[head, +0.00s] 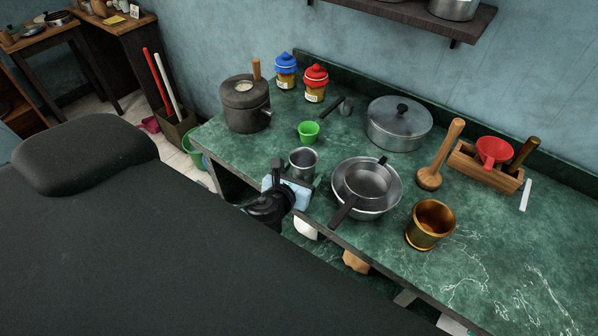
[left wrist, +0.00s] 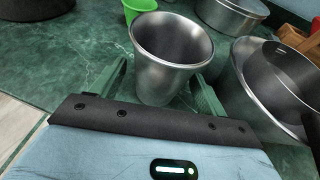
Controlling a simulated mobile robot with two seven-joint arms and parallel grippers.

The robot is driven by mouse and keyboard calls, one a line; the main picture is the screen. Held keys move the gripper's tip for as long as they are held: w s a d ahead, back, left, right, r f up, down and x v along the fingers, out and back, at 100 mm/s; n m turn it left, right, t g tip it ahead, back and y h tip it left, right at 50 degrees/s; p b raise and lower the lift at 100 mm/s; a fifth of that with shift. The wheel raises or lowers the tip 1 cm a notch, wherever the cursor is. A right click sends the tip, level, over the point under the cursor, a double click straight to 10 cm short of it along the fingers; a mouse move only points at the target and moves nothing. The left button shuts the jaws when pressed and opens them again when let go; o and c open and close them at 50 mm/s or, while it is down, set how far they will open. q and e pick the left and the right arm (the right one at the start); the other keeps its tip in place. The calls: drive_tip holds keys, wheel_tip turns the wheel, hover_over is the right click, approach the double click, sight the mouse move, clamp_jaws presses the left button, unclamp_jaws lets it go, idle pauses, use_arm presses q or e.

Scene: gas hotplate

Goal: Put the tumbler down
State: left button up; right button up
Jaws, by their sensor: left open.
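A steel tumbler (head: 302,163) stands upright on the green marbled counter (head: 365,248), near its front edge. In the left wrist view the tumbler (left wrist: 170,58) stands just beyond my gripper, with a green finger to each side of its lower part. My left gripper (head: 297,182) is open around or just in front of the tumbler. It also shows in the left wrist view (left wrist: 165,95). I cannot tell whether a finger touches the tumbler. My right gripper is not in view.
A steel bowl with a pan (head: 368,183) stands close to the right of the tumbler. A small green cup (head: 308,131) is behind it. A brass mortar (head: 429,225) stands further right. A dark pressure cooker (head: 246,104) and a lidded pot (head: 398,123) stand further back.

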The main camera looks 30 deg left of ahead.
use_arm(q)
drive_tip(key=shift+r, duration=0.3)
drive_tip(key=v, duration=1.2)
drive_tip(key=s+d+f+n+g+h, duration=0.2)
drive_tip(key=s+f+n, duration=0.6)
drive_tip(key=n, duration=0.8)
drive_tip(key=s+d+f+n+g+h, duration=0.2)
drive_tip(key=s+d+f+n, duration=0.2)
drive_tip(key=s+f+n, duration=0.5)
wheel_tip(320, 180, down, 2)
drive_tip(key=n, duration=0.7)
drive_tip(key=shift+d+g+p, duration=0.2)
drive_tip(key=shift+g+p, duration=0.1)
drive_tip(key=shift+p, duration=0.05)
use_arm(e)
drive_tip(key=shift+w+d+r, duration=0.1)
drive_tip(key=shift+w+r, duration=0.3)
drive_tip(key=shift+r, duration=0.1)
